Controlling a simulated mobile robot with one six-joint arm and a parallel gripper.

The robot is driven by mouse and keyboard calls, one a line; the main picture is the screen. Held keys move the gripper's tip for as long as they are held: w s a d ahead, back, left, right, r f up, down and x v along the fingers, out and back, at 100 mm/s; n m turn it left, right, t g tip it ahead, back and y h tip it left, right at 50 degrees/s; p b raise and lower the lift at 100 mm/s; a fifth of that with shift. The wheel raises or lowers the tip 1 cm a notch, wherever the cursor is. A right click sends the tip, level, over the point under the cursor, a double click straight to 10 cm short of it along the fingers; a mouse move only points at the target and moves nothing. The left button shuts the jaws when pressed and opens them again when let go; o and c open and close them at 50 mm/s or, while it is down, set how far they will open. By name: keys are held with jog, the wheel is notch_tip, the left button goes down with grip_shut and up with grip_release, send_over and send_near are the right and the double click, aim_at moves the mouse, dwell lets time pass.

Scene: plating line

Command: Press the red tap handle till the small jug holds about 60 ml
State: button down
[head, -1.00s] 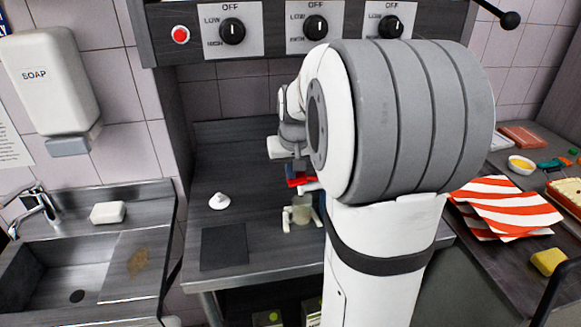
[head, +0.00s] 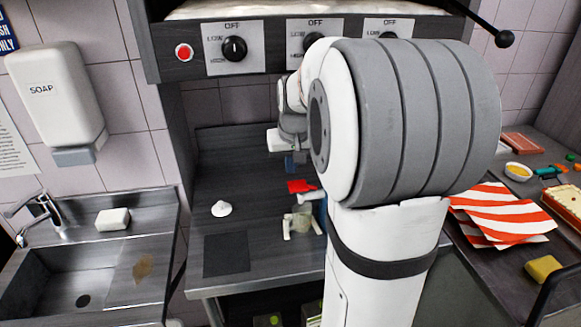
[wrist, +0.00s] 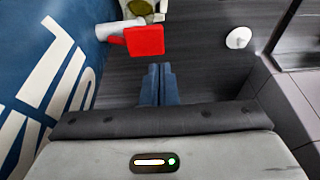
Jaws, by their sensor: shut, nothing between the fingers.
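The red tap handle (head: 301,186) sits on a pale tap, and it also shows in the wrist view (wrist: 145,41). The small jug (head: 298,220) stands below the tap with its pale handles out to the sides; its yellowish opening shows partly at the top of the wrist view (wrist: 140,7). How full it is cannot be read. My gripper (head: 291,164) has its blue fingers closed together and empty. In the wrist view the fingertips (wrist: 160,68) are close to the handle, with a small gap between them in the picture. My arm hides part of the tap area.
A large blue container with white lettering (wrist: 45,60) stands beside my fingers. A white knob-like object (head: 221,208) and a dark square mat (head: 226,254) lie on the counter at left. A sink (head: 60,275) is farther left. A striped cloth (head: 500,213) lies at right.

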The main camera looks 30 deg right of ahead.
jog(key=d+b+v, duration=0.1)
jog(key=v, duration=0.9)
jog(key=shift+a+r+b, duration=0.3)
jog(key=shift+a+b, duration=0.05)
jog(key=shift+b, duration=0.05)
jog(key=shift+a, duration=0.1)
jog(key=s+a+f+n, duration=0.1)
jog(key=s+a+f, duration=0.5)
jog(key=s+a, duration=0.1)
jog(key=s+a+f+n+y, duration=0.1)
jog(key=s+a+f+n, duration=0.1)
jog(key=s+a+f, duration=0.4)
jog(key=s+f, duration=0.1)
jog(key=s, duration=0.3)
jog(key=shift+s+a, duration=0.3)
jog(key=shift+a, duration=0.1)
jog(key=shift+s, duration=0.1)
